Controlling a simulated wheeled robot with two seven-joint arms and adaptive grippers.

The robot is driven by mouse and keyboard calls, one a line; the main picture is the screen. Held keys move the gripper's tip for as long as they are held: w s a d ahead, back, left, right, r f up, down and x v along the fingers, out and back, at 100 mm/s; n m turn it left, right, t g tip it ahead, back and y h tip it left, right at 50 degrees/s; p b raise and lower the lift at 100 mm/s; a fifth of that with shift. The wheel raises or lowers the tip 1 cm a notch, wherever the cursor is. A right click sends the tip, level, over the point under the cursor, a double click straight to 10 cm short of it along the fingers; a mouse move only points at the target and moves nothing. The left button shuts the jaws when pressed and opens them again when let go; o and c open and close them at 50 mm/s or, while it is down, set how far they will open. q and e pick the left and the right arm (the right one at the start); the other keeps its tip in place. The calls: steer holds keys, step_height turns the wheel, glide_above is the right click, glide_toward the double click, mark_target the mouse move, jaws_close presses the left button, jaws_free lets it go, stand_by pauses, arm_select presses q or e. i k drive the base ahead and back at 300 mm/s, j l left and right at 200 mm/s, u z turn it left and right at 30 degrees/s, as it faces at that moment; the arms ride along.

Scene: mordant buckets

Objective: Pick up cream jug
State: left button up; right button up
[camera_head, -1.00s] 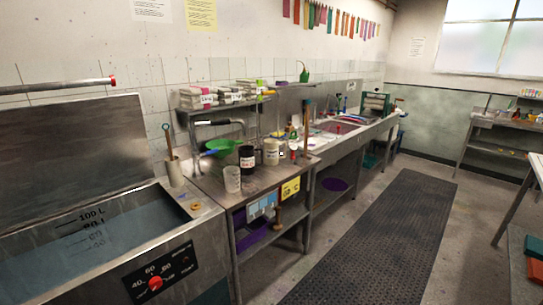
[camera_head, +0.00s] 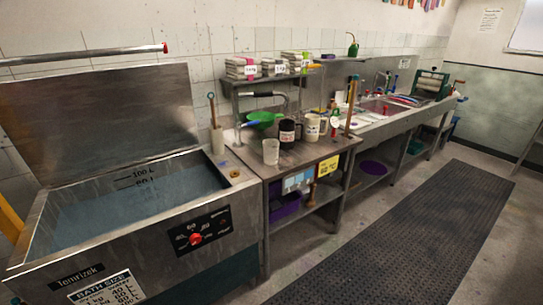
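The cream jug (camera_head: 312,127) stands upright on the steel side table (camera_head: 262,168), between the dye bath and the sink. A dark jug (camera_head: 288,132) with a pale label stands just left of it, and a clear beaker (camera_head: 271,152) stands in front and to the left. The cream jug's upper part and label are in plain sight. Neither of my grippers is in view.
A steel dye bath (camera_head: 215,218) with its lid up fills the left. A green scoop (camera_head: 262,118) and a tap lie behind the jugs. A wooden-handled tool stands right of the cream jug. A dark floor mat (camera_head: 400,235) lies clear along the front.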

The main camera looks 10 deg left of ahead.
mark_target(311, 121)
steer(key=i+j+u, duration=0.15)
steer(key=i+u, duration=0.2)
steer(key=i, duration=0.6)
